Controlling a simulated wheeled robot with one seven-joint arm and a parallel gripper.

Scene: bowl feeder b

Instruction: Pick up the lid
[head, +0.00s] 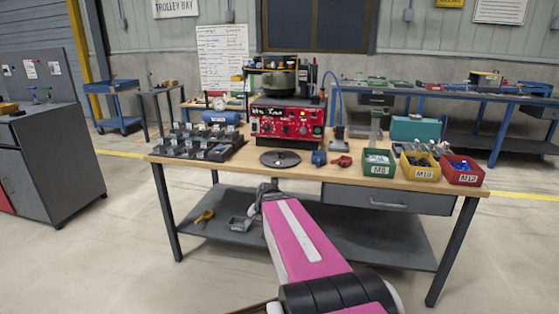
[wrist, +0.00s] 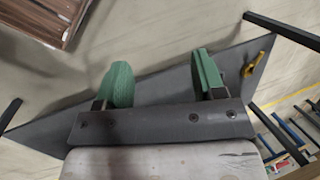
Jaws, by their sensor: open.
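The lid is a dark round disc (head: 280,158) with a small knob, lying flat on the wooden bench top (head: 330,172), near its front edge and in front of the red machine. My pink arm reaches toward the bench from below. My gripper's end shows small and unclear in front of the bench, nearer to me than the lid. In the wrist view my gripper (wrist: 161,76) has two green fingers set wide apart with nothing between them. The lid does not show in the wrist view.
The red feeder machine (head: 285,121) with a dark green bowl (head: 279,82) stands behind the lid. A tray of small fixtures (head: 200,145) is left. Blue and red small parts (head: 319,158) lie right of the lid. Green (head: 378,169), yellow and red bins stand further right.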

